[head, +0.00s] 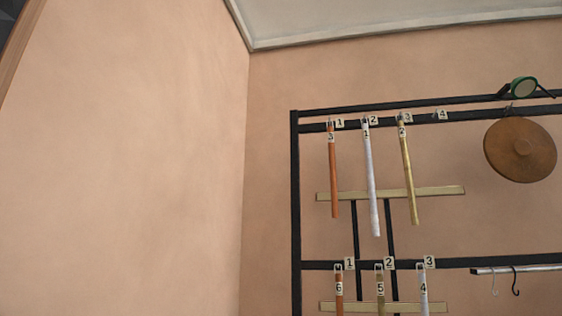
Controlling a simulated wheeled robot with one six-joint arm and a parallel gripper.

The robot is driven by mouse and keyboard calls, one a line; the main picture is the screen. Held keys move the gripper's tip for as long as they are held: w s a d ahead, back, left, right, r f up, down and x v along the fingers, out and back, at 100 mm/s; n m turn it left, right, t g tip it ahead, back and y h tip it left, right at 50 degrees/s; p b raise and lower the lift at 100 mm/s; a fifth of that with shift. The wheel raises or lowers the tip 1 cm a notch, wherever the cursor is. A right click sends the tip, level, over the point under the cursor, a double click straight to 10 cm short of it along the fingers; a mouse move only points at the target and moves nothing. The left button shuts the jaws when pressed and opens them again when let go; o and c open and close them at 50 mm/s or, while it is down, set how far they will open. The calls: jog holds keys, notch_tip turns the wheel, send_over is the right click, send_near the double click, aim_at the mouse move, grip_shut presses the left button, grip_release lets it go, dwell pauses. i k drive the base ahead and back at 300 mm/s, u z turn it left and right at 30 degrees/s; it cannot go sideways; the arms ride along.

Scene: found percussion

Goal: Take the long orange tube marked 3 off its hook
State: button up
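The long orange tube marked 3 (333,175) hangs nearly upright at the left end of the upper bar, from the hook beside the tag 1 (340,124). Its lower part is in front of a pale wooden crossbar (440,190), and its bottom end is free just below it. I cannot tell whether it touches the crossbar. My gripper is not in view.
A white tube (371,185) and a brass tube (408,180) hang to its right. The black rack (296,190) has a lower row, with another orange tube (339,293) marked 6. A brown gong (520,150) hangs right. Bare wall is left.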

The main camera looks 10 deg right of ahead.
aim_at(335, 198)
jog(key=z, duration=0.75)
jog(key=i, duration=1.55)
jog(key=u, duration=0.6)
